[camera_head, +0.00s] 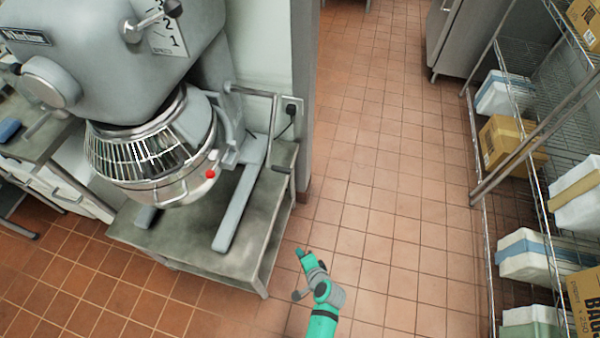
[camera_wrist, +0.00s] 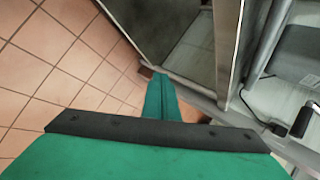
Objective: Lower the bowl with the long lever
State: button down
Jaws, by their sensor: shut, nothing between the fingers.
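The steel mixer bowl (camera_head: 178,187) sits under the grey mixer head, with a wire guard around its top. In the wrist view the black handle (camera_wrist: 303,119) shows at the right edge. My green gripper (camera_head: 302,254) is over the floor, right of the mixer's stand and below the lever in the picture, apart from both. Its fingers (camera_wrist: 160,92) are together and hold nothing.
The mixer stands on a low metal table (camera_head: 185,240) whose right corner is near my gripper. A wall post (camera_head: 302,90) rises behind the lever. A wire shelf (camera_head: 485,190) with boxes stands at the right. The tiled floor between is clear.

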jog(key=w+d+r+m+y, duration=0.1)
jog(key=w+d+r+y, duration=0.2)
jog(key=w+r, duration=0.35)
jog(key=w+d+r+m+y, duration=0.2)
jog(key=w+d+r+y, duration=0.15)
jog(key=w, duration=0.65)
jog(key=w+d+r+g+y, duration=0.1)
jog(key=w+d+r+y, duration=0.25)
jog(key=r, duration=0.65)
jog(key=w+a, duration=0.2)
jog(key=a, duration=0.7)
jog(key=shift+r+h, duration=0.15)
jog(key=shift+h, duration=0.15)
jog(key=shift+w, duration=0.1)
